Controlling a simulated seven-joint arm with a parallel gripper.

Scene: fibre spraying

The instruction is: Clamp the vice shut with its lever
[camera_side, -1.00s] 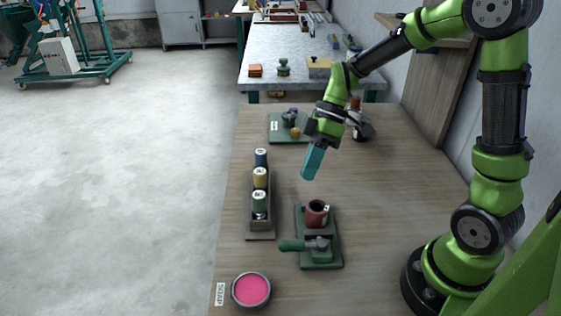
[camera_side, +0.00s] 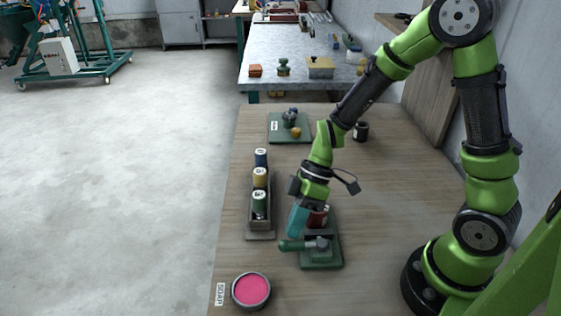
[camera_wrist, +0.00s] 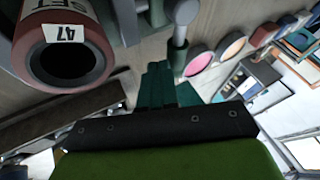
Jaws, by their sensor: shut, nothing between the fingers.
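The green vice (camera_side: 322,262) stands on the wooden bench, with its lever (camera_side: 292,245) pointing left in the side view. A red-brown cup (camera_side: 318,219) sits at the vice, partly hidden by my gripper. In the wrist view the cup (camera_wrist: 65,45) shows large at the upper left, with a label reading 47. The lever's rod and green handle (camera_wrist: 179,52) show just beyond my fingertips there. My gripper (camera_side: 298,232), with teal fingers, is shut and empty, pointing down beside the cup and just above the lever handle. I cannot tell whether it touches the handle.
A rack (camera_side: 261,231) with several spools stands left of the vice. A tin of pink soap (camera_side: 251,290) stands at the front left. A green plate with a fixture (camera_side: 289,128) and a dark cup (camera_side: 361,131) stand farther back. The bench right of the vice is clear.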

